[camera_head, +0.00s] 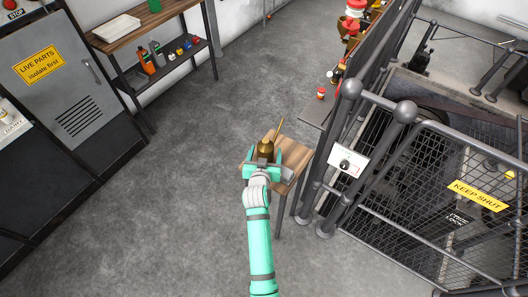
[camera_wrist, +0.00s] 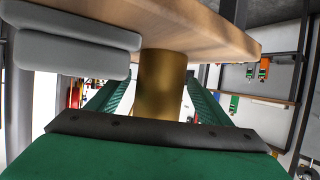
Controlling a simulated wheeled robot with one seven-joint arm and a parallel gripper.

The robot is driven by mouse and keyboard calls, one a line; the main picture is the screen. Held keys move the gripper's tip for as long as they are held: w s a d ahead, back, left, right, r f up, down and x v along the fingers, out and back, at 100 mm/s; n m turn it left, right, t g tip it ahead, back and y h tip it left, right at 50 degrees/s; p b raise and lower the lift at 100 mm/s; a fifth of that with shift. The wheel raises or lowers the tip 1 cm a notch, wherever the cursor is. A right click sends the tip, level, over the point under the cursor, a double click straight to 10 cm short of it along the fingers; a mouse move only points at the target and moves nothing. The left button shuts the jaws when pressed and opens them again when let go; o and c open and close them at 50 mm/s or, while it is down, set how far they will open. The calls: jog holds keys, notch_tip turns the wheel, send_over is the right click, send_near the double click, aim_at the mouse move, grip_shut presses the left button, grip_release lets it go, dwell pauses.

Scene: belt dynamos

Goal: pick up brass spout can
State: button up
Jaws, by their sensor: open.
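The brass spout can (camera_head: 265,148) stands upright on a small wooden table, its thin spout pointing up and to the right. My gripper (camera_head: 264,158) is at the can's near side, with its fingers open. In the wrist view the brass body of the can (camera_wrist: 160,85) shows between the two green fingers, one on each side. I cannot tell whether either finger touches it. The spout is hidden in the wrist view.
The small wooden table (camera_head: 294,158) stands left of a railed mesh enclosure (camera_head: 440,205) with a "KEEP SHUT" sign. A dark bench (camera_head: 315,110) holds a small red-and-white item (camera_head: 320,93). Shelves with bottles and grey cabinets stand at the left. The floor between is clear.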

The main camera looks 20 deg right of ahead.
aim_at(268, 145)
jog(key=c, duration=1.4)
jog(key=shift+r, duration=0.1)
jog(key=shift+r, duration=0.35)
notch_tip(268, 145, up, 2)
jog(key=shift+r, duration=0.1)
jog(key=s+r, duration=0.2)
jog(key=r, duration=0.1)
jog(key=s+r, duration=0.2)
jog(key=shift+s+a+r, duration=0.1)
jog(key=shift+a, duration=0.3)
jog(key=v, duration=0.3)
jog(key=d+v, duration=0.1)
jog(key=v, duration=0.3)
jog(key=d+v, duration=0.1)
jog(key=v, duration=0.2)
jog(key=shift+s+a+r, duration=0.2)
jog(key=shift+s+r, duration=0.25)
jog(key=shift+s, duration=0.15)
